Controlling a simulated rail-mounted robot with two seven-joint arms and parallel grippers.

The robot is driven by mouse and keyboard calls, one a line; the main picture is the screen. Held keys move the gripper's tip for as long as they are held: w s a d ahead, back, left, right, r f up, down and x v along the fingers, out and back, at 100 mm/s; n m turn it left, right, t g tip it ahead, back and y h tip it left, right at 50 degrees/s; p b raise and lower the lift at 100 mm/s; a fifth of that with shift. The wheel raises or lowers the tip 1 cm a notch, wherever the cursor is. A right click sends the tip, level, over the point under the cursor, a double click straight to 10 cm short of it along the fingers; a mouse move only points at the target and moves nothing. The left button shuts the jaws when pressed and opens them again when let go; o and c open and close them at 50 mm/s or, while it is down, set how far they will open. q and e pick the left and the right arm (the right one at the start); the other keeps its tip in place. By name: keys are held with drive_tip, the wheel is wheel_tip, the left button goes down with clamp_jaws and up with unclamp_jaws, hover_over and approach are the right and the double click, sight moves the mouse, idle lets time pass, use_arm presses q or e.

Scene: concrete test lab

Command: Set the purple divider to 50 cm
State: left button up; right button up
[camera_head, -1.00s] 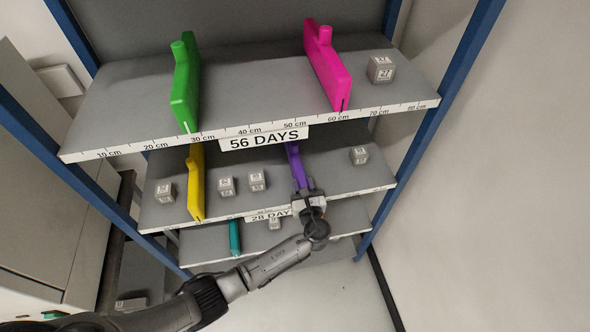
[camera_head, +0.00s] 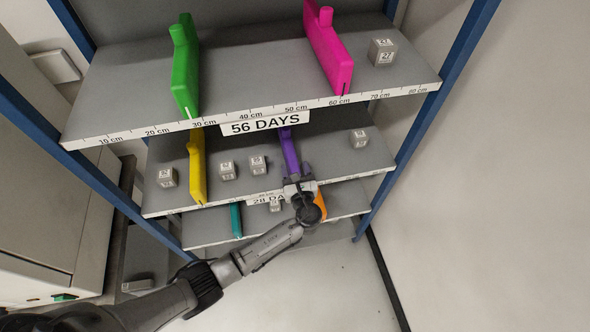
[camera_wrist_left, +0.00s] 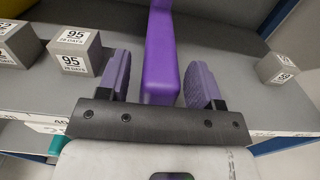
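The purple divider (camera_head: 290,152) stands on the middle shelf, right of the paired cubes. It also shows in the left wrist view (camera_wrist_left: 164,55). My left gripper (camera_head: 298,184) is at the divider's front end, over the shelf edge. In the left wrist view, its two fingers (camera_wrist_left: 160,82) stand on either side of the divider. My right gripper is not in view.
On the middle shelf (camera_head: 332,160), a yellow divider (camera_head: 197,165) and several grey cubes stand left of the purple divider; one cube (camera_head: 359,138) stands at right. The top shelf holds green (camera_head: 185,65) and pink (camera_head: 328,50) dividers. An orange divider (camera_head: 320,203) is below.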

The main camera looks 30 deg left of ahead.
use_arm(q)
drive_tip(key=v, duration=1.3)
drive_tip(key=shift+s+d+p, duration=0.3)
drive_tip(key=shift+p, duration=0.05)
